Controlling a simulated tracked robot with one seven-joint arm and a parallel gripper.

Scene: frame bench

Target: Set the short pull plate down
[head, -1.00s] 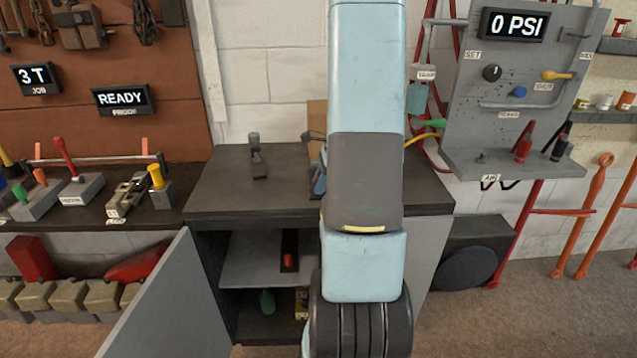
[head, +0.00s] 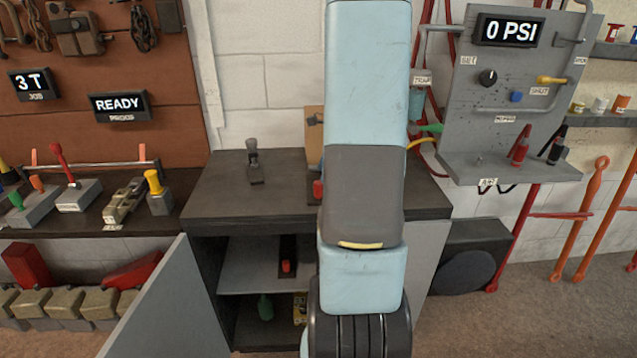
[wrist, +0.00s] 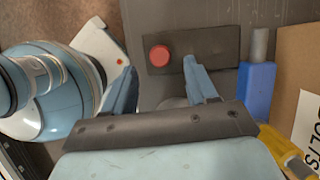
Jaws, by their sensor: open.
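The short pull plate (wrist: 217,45) is a dark rectangular plate with a round red knob, lying flat on the grey bench top in the wrist view. In the head view my arm hides the gripper.
A blue-handled tool (wrist: 256,88) and a cardboard box (wrist: 300,85) stand right of the plate. A grey upright tool (head: 254,165) stands on the bench's left part. The cabinet door (head: 170,305) hangs open; another dark plate with a red knob (head: 287,266) lies on the shelf.

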